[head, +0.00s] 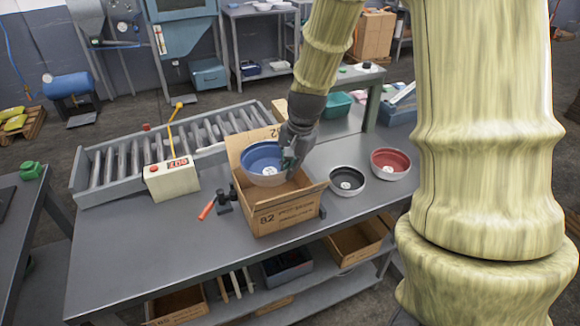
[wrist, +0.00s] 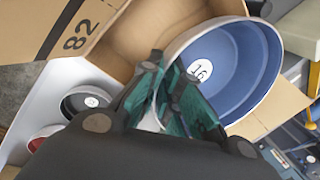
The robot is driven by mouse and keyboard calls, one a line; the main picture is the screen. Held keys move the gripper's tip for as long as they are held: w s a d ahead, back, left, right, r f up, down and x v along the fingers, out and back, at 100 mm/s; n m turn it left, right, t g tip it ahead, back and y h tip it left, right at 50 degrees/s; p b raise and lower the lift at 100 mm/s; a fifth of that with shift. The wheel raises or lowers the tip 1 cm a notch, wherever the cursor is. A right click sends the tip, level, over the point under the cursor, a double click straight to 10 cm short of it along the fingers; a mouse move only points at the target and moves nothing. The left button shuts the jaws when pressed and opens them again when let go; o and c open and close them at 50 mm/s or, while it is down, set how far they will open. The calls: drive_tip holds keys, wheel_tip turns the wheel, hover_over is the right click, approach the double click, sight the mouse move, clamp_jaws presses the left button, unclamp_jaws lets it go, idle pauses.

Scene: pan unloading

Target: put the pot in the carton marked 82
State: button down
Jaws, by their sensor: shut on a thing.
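The pot (head: 262,160) is a round pan, blue inside with a pale outer wall and a white label; the label reads 16 in the wrist view (wrist: 238,75). The open carton marked 82 (head: 282,217) stands on the grey table, flaps up. The carton also shows in the wrist view (wrist: 130,45).
A black pan (head: 346,181) and a red pan (head: 391,164) stand right of the carton. A red-handled tool (head: 208,209) lies to the left, near a box with a display (head: 172,180). A roller conveyor (head: 120,165) runs behind. The table's front left is clear.

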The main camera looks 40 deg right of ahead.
drive_tip(key=shift+f, duration=0.45)
drive_tip(key=c, duration=1.6)
unclamp_jaws()
drive_tip(key=shift+c, duration=0.2)
drive_tip(key=shift+r, duration=0.5)
wheel_tip(320, 180, up, 12)
drive_tip(key=s+b, duration=0.1)
drive_tip(key=s, duration=0.1)
drive_tip(key=shift+d+b, duration=0.35)
drive_tip(key=shift+b, duration=0.05)
drive_tip(key=shift+s, duration=0.1)
